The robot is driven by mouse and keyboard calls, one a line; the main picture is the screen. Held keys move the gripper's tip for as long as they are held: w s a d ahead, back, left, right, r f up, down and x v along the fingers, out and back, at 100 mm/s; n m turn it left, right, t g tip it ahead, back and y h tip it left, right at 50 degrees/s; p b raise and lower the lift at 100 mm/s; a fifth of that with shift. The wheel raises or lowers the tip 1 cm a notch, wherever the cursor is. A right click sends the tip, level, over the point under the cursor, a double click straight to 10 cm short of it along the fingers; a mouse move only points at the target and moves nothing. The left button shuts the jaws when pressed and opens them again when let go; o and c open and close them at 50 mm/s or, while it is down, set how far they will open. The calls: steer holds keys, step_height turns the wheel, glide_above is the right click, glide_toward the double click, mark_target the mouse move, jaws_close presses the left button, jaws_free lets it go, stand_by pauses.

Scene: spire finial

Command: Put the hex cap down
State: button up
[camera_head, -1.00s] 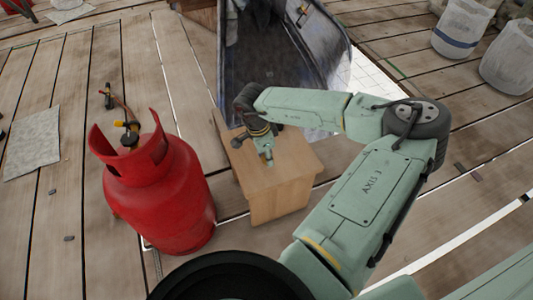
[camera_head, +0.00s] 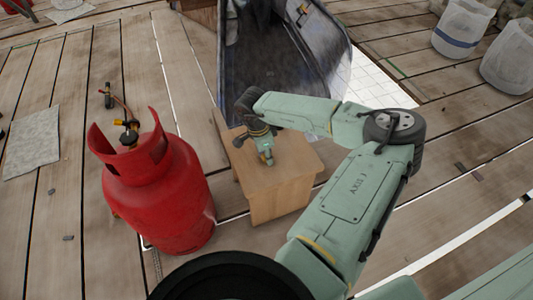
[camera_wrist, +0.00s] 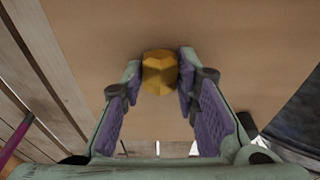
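The hex cap (camera_wrist: 160,72) is a small golden faceted piece, seen from above between my fingertips in the wrist view. My gripper (camera_wrist: 160,75) has purple pads that appear to touch the cap on both sides. In the head view my gripper (camera_head: 265,156) points down over the top of a light wooden box (camera_head: 285,190), with a small bit of yellow at its tips. The box top (camera_wrist: 235,45) fills most of the wrist view below the cap. I cannot tell whether the cap touches the box top.
A red gas cylinder (camera_head: 160,195) with a hose and valve stands just left of the box. A dark upright panel (camera_head: 280,60) stands behind it. White buckets (camera_head: 462,28) are at the far right. The plank floor is mostly clear to the right.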

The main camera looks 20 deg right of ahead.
steer(key=o, duration=0.4)
steer(key=r, duration=0.4)
steer(key=a+r, duration=0.1)
steer(key=r, duration=0.3)
steer(key=a+r+p, duration=0.1)
steer(key=r, duration=0.3)
steer(key=shift+r, duration=0.15)
